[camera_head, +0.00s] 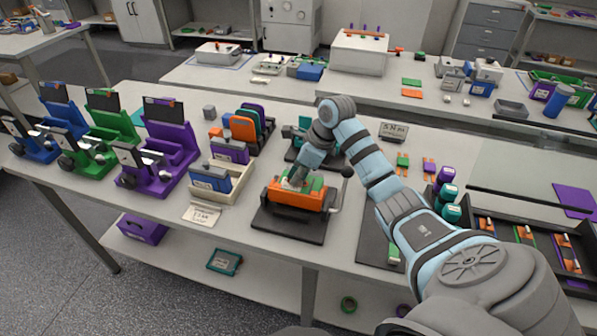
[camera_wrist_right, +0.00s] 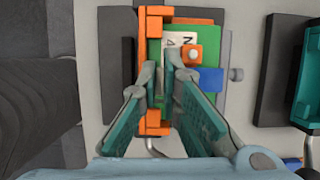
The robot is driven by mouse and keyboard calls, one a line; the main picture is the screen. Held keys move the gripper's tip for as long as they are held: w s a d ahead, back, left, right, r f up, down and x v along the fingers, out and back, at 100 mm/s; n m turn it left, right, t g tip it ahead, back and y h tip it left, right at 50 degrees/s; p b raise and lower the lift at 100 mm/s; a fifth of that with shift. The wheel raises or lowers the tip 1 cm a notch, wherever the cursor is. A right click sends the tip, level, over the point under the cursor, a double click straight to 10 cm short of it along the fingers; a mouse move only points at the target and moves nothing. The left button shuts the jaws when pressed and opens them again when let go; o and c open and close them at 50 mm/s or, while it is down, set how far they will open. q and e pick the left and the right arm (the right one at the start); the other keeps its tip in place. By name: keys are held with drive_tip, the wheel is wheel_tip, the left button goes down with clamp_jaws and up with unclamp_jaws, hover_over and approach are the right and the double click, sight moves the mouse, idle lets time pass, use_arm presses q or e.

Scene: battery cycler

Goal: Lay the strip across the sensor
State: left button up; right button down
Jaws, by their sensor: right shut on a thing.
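My right gripper (camera_head: 296,183) is low over an orange-framed fixture (camera_head: 298,200) on a dark base plate. In the wrist view its two fingers (camera_wrist_right: 168,72) are close together inside the fixture's orange frame (camera_wrist_right: 152,124). The gripper is shut on a thin piece, most likely the strip, which the fingers largely hide. A green block (camera_wrist_right: 209,80) with a white marked label (camera_wrist_right: 178,42) and an orange knob (camera_wrist_right: 193,53) lies beneath and beside the fingers. I cannot tell which part is the sensor, or whether the strip touches it. My left gripper is not in view.
Blue, green and purple stands (camera_head: 160,160) fill the table's left side. A cream tray (camera_head: 236,190) with a blue box stands left of the fixture. A teal fixture (camera_head: 303,150) is behind it. Purple and teal cylinders (camera_head: 447,192) and a dark tray (camera_head: 520,228) lie to the right.

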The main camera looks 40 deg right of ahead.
drive_tip(key=shift+s+d, duration=0.1)
drive_tip(key=shift+s, duration=0.25)
drive_tip(key=shift+w+f, duration=0.1)
drive_tip(key=shift+w, duration=0.15)
drive_tip(key=shift+s+f+b, duration=0.25)
drive_tip(key=shift+f+b, duration=0.1)
drive_tip(key=shift+f, duration=0.15)
drive_tip(key=shift+f, duration=0.4)
drive_tip(key=c, duration=1.7)
unclamp_jaws()
drive_tip(key=shift+w, duration=0.15)
